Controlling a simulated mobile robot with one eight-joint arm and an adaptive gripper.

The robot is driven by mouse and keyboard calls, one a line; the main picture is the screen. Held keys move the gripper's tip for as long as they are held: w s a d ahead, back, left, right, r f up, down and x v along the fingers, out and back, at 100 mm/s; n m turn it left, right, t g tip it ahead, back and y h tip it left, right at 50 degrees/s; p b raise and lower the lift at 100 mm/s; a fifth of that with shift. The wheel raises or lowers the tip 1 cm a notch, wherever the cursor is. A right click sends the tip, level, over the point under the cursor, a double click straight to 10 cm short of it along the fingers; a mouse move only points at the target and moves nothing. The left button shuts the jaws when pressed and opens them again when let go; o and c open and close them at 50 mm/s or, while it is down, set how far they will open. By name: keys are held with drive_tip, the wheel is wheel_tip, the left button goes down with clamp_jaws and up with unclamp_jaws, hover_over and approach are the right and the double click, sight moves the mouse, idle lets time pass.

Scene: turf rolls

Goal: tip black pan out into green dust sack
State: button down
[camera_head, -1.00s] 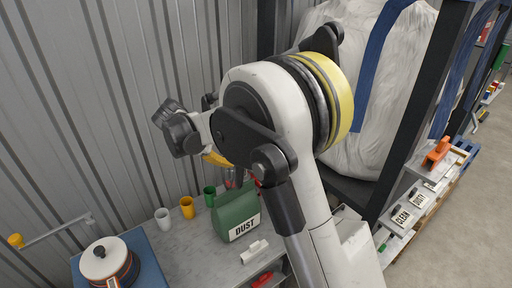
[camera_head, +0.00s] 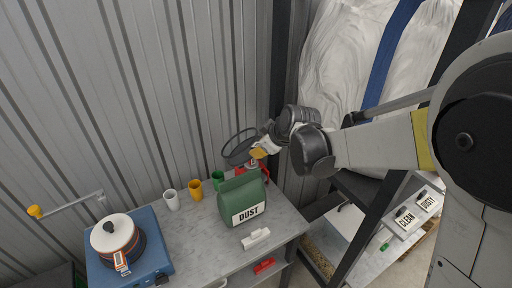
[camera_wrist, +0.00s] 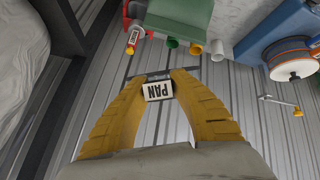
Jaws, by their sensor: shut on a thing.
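The black pan (camera_head: 237,152) is a dark, tilted round shape in the head view, raised above the back of the bench, behind the sack's top and left of my gripper (camera_head: 260,152). In the wrist view, my gripper's yellow fingers (camera_wrist: 158,85) are shut on the part bearing a PAN label (camera_wrist: 158,91). The pan's contents cannot be made out. The green dust sack (camera_head: 242,196) stands upright on the bench, labelled DUST, below the pan and slightly right of it. It also shows upside down in the wrist view (camera_wrist: 180,16). The sack's opening is not clear.
White (camera_head: 171,200), yellow (camera_head: 196,190) and green (camera_head: 217,180) cups stand left of the sack. A red object (camera_head: 264,170) is behind the sack. A corrugated wall (camera_head: 140,90) closes the back.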

drive_tip(key=d+f+y+b, duration=0.1)
drive_tip(key=y+b, duration=0.1)
drive_tip(key=d+f+m+t+y+b, duration=0.1)
drive_tip(key=y+b, duration=0.1)
drive_tip(key=b, duration=0.1)
drive_tip(key=d+f+t+y+b, duration=0.1)
drive_tip(key=b, duration=0.2)
drive_tip(key=shift+s+d+f+m+y, duration=0.2)
drive_tip(key=shift+s+f+m+y, duration=0.15)
drive_tip(key=shift+f+m+y, duration=0.05)
